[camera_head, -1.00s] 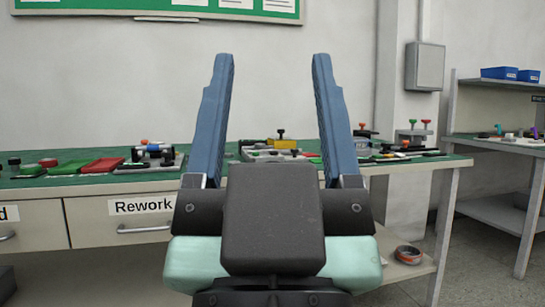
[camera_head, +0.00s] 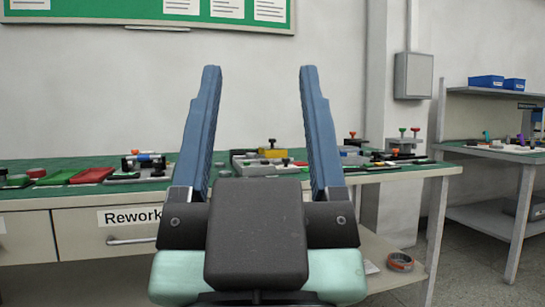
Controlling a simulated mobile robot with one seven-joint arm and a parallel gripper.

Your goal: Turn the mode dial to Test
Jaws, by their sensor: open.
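My gripper (camera_head: 259,72) is open and empty. Its two blue fingers point up and forward, apart, in front of the workbench. Between the fingers, on the bench top, a grey fixture (camera_head: 268,168) carries a yellow block (camera_head: 273,153) and small knobs, one of them red-topped. Further fixtures with red and green knobs stand right of the fingers. I cannot make out which of these parts is the mode dial, nor any Test mark. The gripper's dark body hides the front middle of the bench.
The green-topped workbench (camera_head: 420,173) has a drawer labelled Rework (camera_head: 105,245). Red and green trays (camera_head: 92,175) lie at its left. An orange tape roll (camera_head: 400,262) lies on the lower shelf. A second bench with blue bins (camera_head: 486,82) stands at the right, beyond a floor gap.

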